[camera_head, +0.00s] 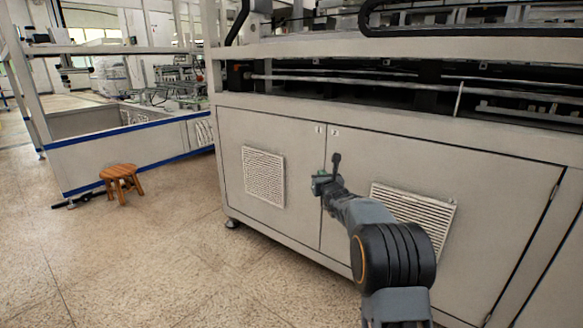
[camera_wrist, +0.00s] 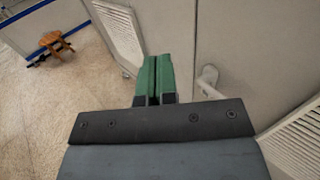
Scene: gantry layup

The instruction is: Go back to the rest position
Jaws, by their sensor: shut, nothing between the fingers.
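My gripper (camera_head: 322,184) is in front of the cabinet doors of a large grey machine (camera_head: 290,130), near the seam between the two doors. In the wrist view my gripper (camera_wrist: 155,60) shows two green fingers side by side, shut with nothing between them. A door handle (camera_wrist: 207,80) shows just right of the fingers in the wrist view. In the head view a dark upright piece stands at the gripper; I cannot tell whether it is the handle. Whether the fingers touch the door is unclear.
The cabinet has louvred vents, one left of the seam (camera_head: 263,176) and one behind my arm (camera_head: 425,212). A wooden stool (camera_head: 122,181) stands at the left by a blue-striped frame (camera_head: 110,160). The floor (camera_head: 150,260) at the front left is clear.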

